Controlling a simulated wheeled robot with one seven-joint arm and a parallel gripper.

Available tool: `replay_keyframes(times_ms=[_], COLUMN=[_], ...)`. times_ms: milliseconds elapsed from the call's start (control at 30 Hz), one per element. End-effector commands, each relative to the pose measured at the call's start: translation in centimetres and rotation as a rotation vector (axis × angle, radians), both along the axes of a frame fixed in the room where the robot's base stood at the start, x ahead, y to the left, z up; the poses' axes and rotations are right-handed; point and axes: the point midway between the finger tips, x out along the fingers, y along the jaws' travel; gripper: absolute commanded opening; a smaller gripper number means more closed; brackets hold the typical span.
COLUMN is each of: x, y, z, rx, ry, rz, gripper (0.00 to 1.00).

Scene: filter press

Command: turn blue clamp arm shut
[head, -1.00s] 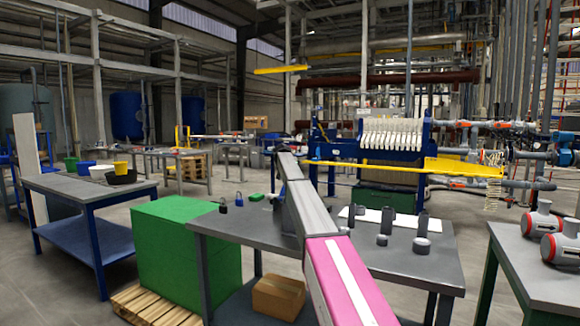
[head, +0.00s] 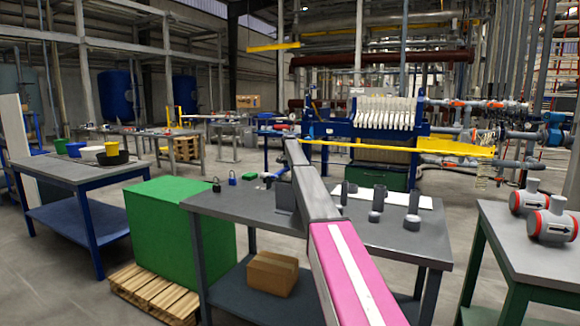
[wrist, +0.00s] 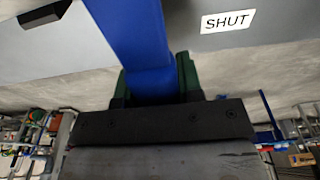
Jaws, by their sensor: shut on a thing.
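In the wrist view, my gripper (wrist: 153,75) is shut around a blue bar, the blue clamp arm (wrist: 135,30). One dark green finger is on each side of it. The arm runs from between the fingers up and out of the top of the picture. A white label reading SHUT (wrist: 228,21) is on the grey surface to the right of the arm. In the head view, my own arm reaches away from the bottom, and its links hide the gripper and most of what it holds.
A grey worktable (head: 400,245) with dark upright pieces lies under my arm. A green box (head: 165,225) on a pallet stands to its left. A table with red-and-grey valves (head: 553,225) is at the right. The filter press (head: 385,115) stands behind.

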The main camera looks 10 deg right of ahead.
Motion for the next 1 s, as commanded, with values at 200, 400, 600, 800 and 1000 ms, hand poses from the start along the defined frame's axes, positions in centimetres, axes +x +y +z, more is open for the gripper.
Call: replay_keyframes(times_ms=[200, 400, 600, 800, 1000], x=[0.1, 0.0, -0.1, -0.1, -0.1], y=[0.0, 0.0, 0.0, 0.0, 0.0], z=[-1.0, -1.2, -1.3, -1.3, -1.2], rx=[0.025, 0.032, 0.032, 0.032, 0.031], ry=[0.035, 0.044, 0.046, 0.046, 0.044], rz=[0.0, 0.0, 0.0, 0.0, -0.001], gripper=[0.0, 0.0, 0.0, 0.6, 0.6])
